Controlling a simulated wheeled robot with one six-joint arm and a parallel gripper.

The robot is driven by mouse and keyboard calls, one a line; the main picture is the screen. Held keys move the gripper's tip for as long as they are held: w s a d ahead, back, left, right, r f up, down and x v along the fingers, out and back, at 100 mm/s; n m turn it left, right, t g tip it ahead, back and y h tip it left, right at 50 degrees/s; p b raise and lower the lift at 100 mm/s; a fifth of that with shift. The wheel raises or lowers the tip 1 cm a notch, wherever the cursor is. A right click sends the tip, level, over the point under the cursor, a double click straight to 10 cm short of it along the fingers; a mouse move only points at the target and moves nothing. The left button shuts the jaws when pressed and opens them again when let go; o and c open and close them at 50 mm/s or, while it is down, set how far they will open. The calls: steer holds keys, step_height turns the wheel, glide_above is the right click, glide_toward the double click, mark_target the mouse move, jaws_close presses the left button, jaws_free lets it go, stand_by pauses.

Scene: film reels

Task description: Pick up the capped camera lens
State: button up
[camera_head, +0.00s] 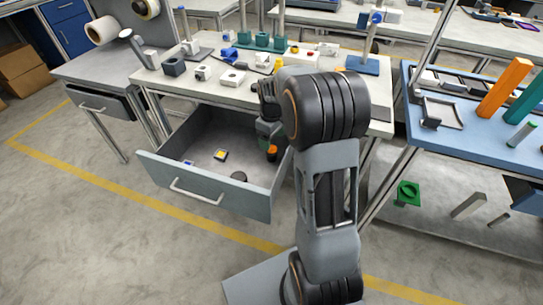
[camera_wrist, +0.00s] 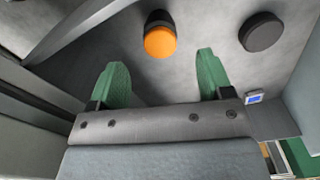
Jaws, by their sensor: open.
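A short black cylinder with an orange top (camera_head: 272,150) is in the open drawer, close to its right wall; it may be the capped camera lens. In the wrist view the orange-topped cylinder (camera_wrist: 160,42) is just beyond and between my gripper's green fingers. My gripper (camera_wrist: 161,62) is open and empty, reaching down into the drawer. In the head view my arm partly hides it. A low dark round disc (camera_head: 238,176) lies nearer the drawer front; the disc (camera_wrist: 261,32) is right of the fingers in the wrist view, apart from them.
The grey drawer (camera_head: 165,170) is pulled out under the white bench, its walls around my gripper. The bench top (camera_head: 215,92) above holds several small parts.

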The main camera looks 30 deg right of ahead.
mark_target(272, 148)
steer(key=shift+f+b, duration=1.05)
steer(key=shift+f, duration=2.2)
steer(key=shift+r, duration=0.1)
steer(key=c, duration=1)
